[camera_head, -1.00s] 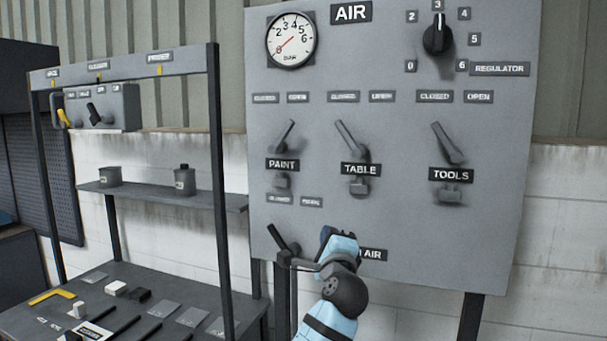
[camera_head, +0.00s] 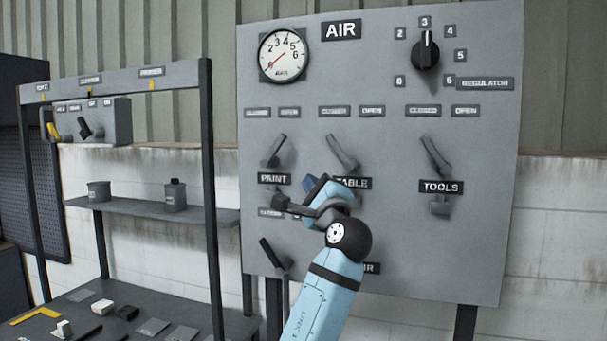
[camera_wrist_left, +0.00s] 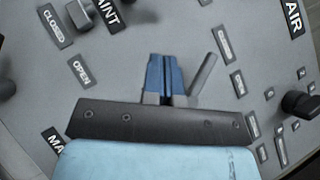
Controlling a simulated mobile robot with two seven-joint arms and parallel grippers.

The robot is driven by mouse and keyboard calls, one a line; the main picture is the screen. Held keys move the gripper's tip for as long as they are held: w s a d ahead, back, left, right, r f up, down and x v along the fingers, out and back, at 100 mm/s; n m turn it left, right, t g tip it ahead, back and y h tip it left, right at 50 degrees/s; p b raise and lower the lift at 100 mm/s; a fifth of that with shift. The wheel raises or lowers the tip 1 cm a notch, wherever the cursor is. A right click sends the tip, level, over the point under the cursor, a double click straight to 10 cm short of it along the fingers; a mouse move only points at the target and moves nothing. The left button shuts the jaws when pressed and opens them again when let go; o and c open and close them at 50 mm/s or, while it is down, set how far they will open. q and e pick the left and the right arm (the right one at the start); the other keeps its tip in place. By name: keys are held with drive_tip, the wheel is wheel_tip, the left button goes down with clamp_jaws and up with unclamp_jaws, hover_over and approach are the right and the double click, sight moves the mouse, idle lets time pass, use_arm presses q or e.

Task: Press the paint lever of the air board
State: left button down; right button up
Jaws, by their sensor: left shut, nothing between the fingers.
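The paint lever (camera_head: 274,150) is a dark handle on the grey air board (camera_head: 480,245), above the PAINT label (camera_head: 274,178). It tilts up and to the right in the head view. My left gripper (camera_head: 314,187) is shut and empty, with blue fingertips below and right of the paint lever, apart from it. It hides part of the TABLE label. My right gripper is not in view.
The table lever (camera_head: 343,152) and tools lever (camera_head: 434,156) stand to the right of the paint lever. A main air lever (camera_head: 272,254) is below. A gauge (camera_head: 283,54) and regulator knob (camera_head: 426,50) are above. A shelf rack (camera_head: 208,180) stands left.

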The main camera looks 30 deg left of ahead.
sight(274, 151)
use_arm(q)
drive_tip(key=shift+w+a+r+p, duration=0.6)
drive_tip(key=shift+a+r, duration=0.35)
drive_tip(key=shift+a, duration=0.6)
drive_tip(key=shift+w+a+r+p, duration=0.6)
drive_tip(key=shift+a+r, duration=0.3)
drive_tip(key=shift+a, duration=0.7)
drive_tip(key=shift+w+a+r+p, duration=0.5)
drive_tip(key=shift+w+a+r, duration=0.35)
drive_tip(key=shift+a, duration=0.7)
drive_tip(key=shift+r, duration=0.2)
